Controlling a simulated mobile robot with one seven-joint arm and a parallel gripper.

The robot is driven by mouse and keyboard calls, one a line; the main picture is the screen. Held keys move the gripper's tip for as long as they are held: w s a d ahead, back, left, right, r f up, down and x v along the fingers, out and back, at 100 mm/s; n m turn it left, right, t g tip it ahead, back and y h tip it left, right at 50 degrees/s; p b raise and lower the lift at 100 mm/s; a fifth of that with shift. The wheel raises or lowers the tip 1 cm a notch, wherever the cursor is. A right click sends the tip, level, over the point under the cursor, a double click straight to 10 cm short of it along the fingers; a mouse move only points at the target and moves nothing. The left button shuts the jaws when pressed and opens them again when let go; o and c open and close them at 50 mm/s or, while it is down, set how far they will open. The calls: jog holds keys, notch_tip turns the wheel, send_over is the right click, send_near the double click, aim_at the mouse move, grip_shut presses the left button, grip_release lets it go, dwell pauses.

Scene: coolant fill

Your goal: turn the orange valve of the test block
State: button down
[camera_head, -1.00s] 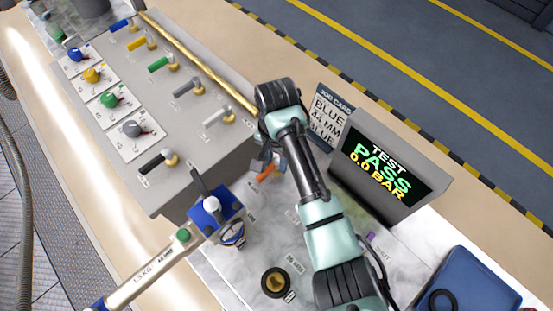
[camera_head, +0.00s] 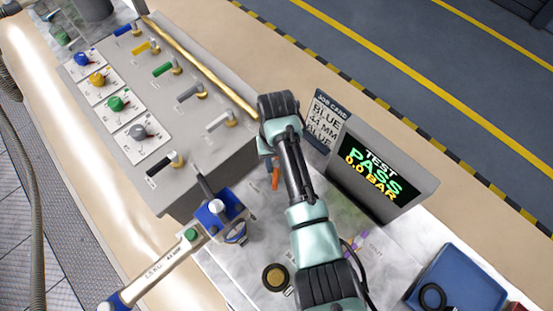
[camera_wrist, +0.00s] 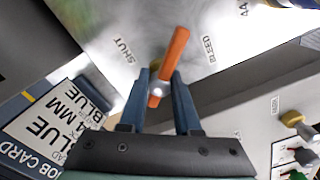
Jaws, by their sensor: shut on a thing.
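The orange valve (camera_wrist: 174,55) is a bar handle on a silver hub on the test block's pale top (camera_wrist: 120,25). In the wrist view the handle's long end lies between the printed words SHUT and BLEED, leaning slightly right. My gripper (camera_wrist: 162,80) has its two blue-grey fingers on either side of the handle near its hub, and is shut on it. In the head view the orange handle (camera_head: 276,179) shows beside my arm, which hides most of my gripper.
A screen (camera_head: 376,175) reading TEST PASS 0.0 BAR and a job card (camera_head: 322,120) stand right of my arm. A blue clamp-like tool (camera_head: 220,212) with a long handle is at the left. Valve panel (camera_head: 200,130) is upper left; blue tray (camera_head: 458,280) lower right.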

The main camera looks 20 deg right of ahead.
jog(key=n+p, duration=0.1)
jog(key=n, duration=0.3)
jog(key=shift+r+n, duration=0.1)
jog(key=shift+n, duration=0.2)
jog(key=n+p, duration=0.1)
jog(key=n, duration=0.3)
jog(key=shift+w+n, duration=0.1)
jog(key=shift+n, duration=0.3)
jog(key=shift+p, duration=0.3)
jog(key=c, duration=0.6)
grip_release()
notch_tip(320, 180, up, 13)
jog(key=shift+f+b, duration=0.1)
jog(key=shift+b, duration=0.6)
